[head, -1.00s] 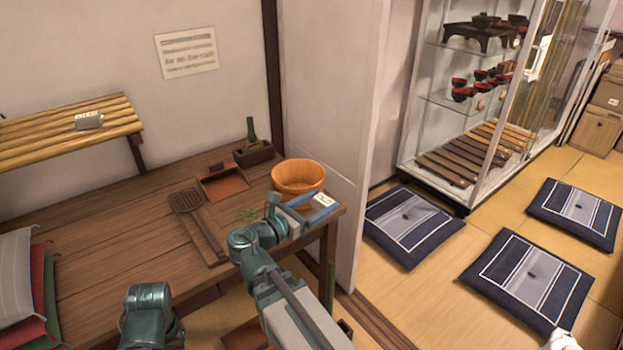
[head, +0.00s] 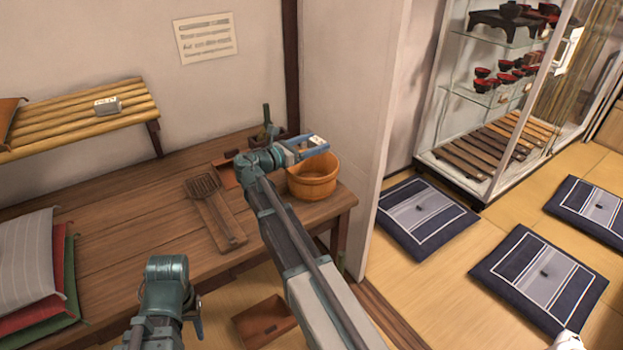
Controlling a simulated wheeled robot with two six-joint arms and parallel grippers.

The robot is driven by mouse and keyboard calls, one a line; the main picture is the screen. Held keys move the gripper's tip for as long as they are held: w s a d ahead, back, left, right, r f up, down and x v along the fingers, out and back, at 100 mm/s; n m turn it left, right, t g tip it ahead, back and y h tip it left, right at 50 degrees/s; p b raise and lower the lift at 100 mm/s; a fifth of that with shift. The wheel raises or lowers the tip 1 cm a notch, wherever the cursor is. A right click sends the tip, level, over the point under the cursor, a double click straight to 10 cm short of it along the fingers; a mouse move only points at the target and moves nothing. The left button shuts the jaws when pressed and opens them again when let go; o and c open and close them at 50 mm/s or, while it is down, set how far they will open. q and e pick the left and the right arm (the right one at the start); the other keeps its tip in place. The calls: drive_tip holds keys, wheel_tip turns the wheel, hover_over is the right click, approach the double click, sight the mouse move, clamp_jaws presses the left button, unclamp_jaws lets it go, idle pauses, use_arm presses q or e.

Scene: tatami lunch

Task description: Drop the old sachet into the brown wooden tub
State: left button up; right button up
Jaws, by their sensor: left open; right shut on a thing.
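The brown wooden tub (head: 314,182) stands on the right end of the wooden table. My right gripper (head: 312,147) is shut on the old sachet (head: 317,140), a small pale packet with a mark on it. The gripper and sachet are over the tub's back part in the picture and cover some of its rim. The exact height above the tub is hard to tell. My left gripper (head: 198,318) is low in front of the table, open and away from the tub; little of it shows.
A wooden dustpan-like tool (head: 215,212) lies left of the tub. A reddish tray (head: 224,172) and a dark box with a green upright piece (head: 267,124) are behind. Cushions (head: 32,262) are stacked at left. A bamboo shelf (head: 75,122) and the wall bound the back.

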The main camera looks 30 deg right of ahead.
drive_tip(key=shift+f, duration=0.15)
wheel_tip(320, 180, down, 6)
drive_tip(key=b, duration=0.6)
drive_tip(key=o, duration=1.2)
drive_tip(key=shift+a, duration=0.1)
drive_tip(key=s+a, duration=0.1)
drive_tip(key=a, duration=0.8)
drive_tip(key=s+a+r, duration=0.1)
drive_tip(key=a, duration=0.3)
drive_tip(key=shift+s+a+p, duration=0.2)
drive_tip(key=shift+s+p, duration=0.1)
drive_tip(key=shift+p, duration=0.1)
